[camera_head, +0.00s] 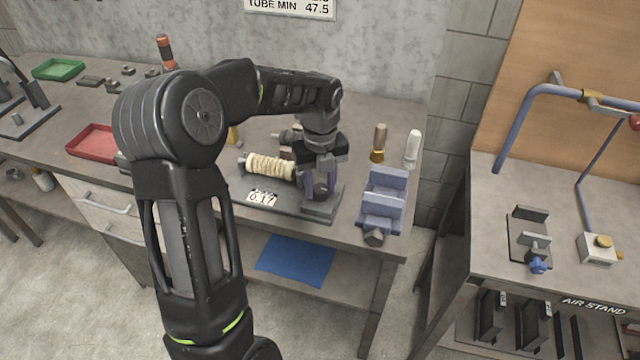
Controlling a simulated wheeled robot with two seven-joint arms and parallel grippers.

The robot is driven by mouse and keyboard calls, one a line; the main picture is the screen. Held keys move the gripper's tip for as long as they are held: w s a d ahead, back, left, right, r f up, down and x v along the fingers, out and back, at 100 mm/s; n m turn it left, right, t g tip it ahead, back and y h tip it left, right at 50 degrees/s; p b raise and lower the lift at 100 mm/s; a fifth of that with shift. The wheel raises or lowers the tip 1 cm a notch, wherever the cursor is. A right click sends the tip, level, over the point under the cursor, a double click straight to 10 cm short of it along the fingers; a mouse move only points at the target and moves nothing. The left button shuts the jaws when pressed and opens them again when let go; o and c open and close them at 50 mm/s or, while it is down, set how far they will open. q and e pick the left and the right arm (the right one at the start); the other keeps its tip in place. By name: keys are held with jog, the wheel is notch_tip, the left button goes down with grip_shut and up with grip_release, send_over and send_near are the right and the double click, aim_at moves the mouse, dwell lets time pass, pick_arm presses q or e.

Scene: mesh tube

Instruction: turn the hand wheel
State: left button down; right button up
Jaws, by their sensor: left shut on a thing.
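My left arm crosses the middle of the view, and its gripper (320,190) points down at the right end of a dark bench fixture (288,200). The gripper is shut on a dark part there, which appears to be the hand wheel; the fingers and wrist hide most of it, so its turn angle cannot be told. A cream ribbed mesh tube (270,167) lies level on the fixture, just left of the gripper. A white tag reading 6.17 (262,198) sits at the fixture's front. My right gripper is not in view.
A blue-grey vise-like block (383,200) stands close right of the fixture, with a brass-tipped tool (379,143) and a white bottle (412,149) behind it. A red tray (92,142) and green tray (58,69) lie left. Another bench (490,225) stands right, across a gap.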

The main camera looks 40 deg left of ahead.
aim_at(320, 188)
pick_arm(q)
jog(key=shift+w, duration=0.1)
jog(key=c, duration=0.9)
grip_release()
notch_tip(320, 188, up, 8)
jog(key=shift+f+b, duration=0.1)
jog(key=shift+b, duration=0.5)
